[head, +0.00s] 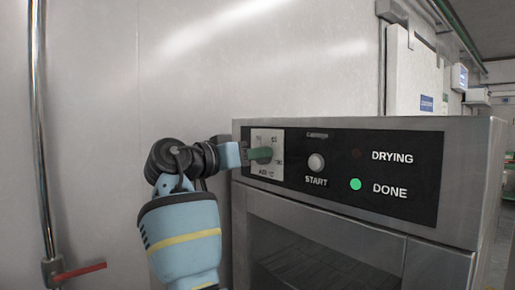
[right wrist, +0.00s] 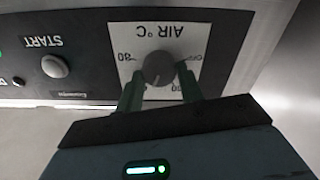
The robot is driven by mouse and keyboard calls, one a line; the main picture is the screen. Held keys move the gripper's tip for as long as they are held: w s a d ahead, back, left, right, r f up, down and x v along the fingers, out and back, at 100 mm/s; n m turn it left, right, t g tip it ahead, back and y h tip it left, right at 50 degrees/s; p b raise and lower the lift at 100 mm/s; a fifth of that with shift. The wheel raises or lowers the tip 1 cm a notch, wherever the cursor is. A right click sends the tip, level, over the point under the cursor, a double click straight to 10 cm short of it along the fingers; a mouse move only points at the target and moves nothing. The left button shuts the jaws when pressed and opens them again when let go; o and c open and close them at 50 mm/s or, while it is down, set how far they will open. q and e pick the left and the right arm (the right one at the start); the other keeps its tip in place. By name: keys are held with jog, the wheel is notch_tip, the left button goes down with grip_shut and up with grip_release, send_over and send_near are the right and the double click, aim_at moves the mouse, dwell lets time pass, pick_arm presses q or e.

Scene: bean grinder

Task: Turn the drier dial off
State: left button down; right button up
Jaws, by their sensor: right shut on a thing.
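The drier (head: 465,180) is a steel cabinet with a black control panel (head: 335,150). At the panel's left end is a white dial plate (head: 265,137) marked "AIR °C". In the head view my right gripper (head: 261,154) is at this plate and its green fingers hide the dial. In the right wrist view, which is upside down, the round grey dial (right wrist: 158,69) sits between the two fingertips of the right gripper (right wrist: 159,84). The gripper is shut on the dial. I cannot tell where the dial points. My left gripper is not in view.
Right of the dial is a round START button (head: 316,162). The green DONE light (head: 355,184) is lit and the DRYING light (head: 357,153) looks dark. A steel wall stands behind and left. A vertical pipe with a red handle (head: 80,271) is at the far left.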

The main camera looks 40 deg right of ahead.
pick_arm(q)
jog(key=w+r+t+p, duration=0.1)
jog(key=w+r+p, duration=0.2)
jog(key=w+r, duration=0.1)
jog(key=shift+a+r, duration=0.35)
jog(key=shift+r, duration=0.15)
pick_arm(e)
jog(key=shift+f+n, duration=0.15)
jog(key=shift+n, duration=6.2)
jog(key=shift+f+n, duration=0.15)
jog(key=shift+n, duration=6.2)
jog(key=o, duration=1)
